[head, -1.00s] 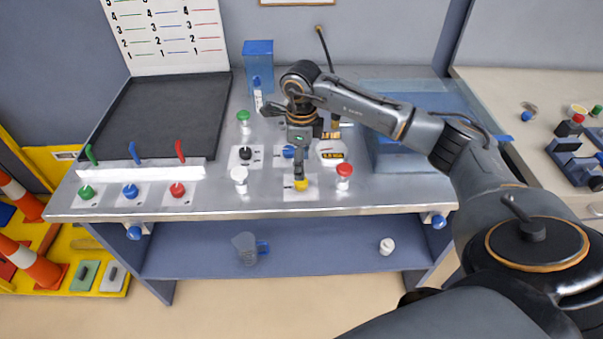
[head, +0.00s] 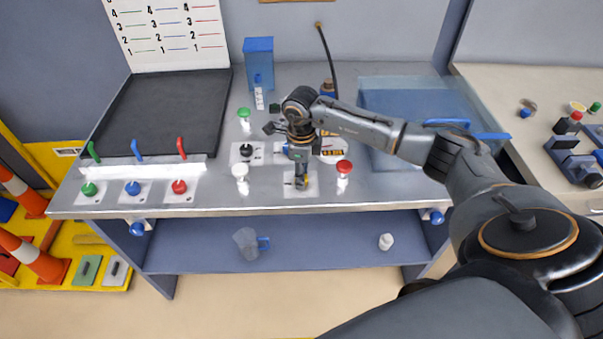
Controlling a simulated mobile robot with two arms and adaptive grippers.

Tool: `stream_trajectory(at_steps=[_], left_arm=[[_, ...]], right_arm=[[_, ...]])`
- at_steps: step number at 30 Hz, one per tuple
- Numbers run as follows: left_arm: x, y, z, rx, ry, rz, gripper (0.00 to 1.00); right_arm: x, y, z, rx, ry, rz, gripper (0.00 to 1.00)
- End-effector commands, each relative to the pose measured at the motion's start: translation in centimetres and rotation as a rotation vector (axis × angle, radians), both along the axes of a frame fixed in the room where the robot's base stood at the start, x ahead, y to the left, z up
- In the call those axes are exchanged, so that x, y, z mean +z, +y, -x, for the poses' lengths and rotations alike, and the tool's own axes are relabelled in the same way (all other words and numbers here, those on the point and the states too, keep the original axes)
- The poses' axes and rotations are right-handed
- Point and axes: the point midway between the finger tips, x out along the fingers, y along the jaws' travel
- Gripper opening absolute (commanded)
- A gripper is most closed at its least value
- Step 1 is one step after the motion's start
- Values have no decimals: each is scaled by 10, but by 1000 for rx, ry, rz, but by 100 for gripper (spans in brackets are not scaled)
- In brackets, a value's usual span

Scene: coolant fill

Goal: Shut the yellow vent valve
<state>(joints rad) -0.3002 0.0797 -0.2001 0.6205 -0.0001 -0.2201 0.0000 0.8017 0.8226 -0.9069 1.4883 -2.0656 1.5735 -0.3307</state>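The yellow vent valve (head: 307,183) sits on a white square plate (head: 312,191) near the front edge of the metal bench. Only a sliver of yellow shows beside my fingers. My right gripper (head: 301,183) points down right over the valve and hides most of it. I cannot tell whether the fingers touch the knob or how far apart they are. My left gripper is not in view.
A red-topped white knob (head: 344,170) stands close to the right of the gripper. A white knob (head: 240,173) and a black knob (head: 246,150) stand to the left. A blue translucent tank (head: 400,145) is at the right. Three coloured levers line the left.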

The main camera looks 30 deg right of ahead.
Motion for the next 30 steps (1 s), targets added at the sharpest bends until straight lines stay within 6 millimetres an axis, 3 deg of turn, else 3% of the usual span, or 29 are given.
stream_trajectory(at_steps=[14, 30], left_arm=[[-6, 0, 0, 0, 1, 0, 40], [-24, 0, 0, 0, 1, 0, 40]], right_arm=[[-1, 0, 0, -105, -1, 0, 3], [0, 0, 0, -584, -2, 0, 3]])
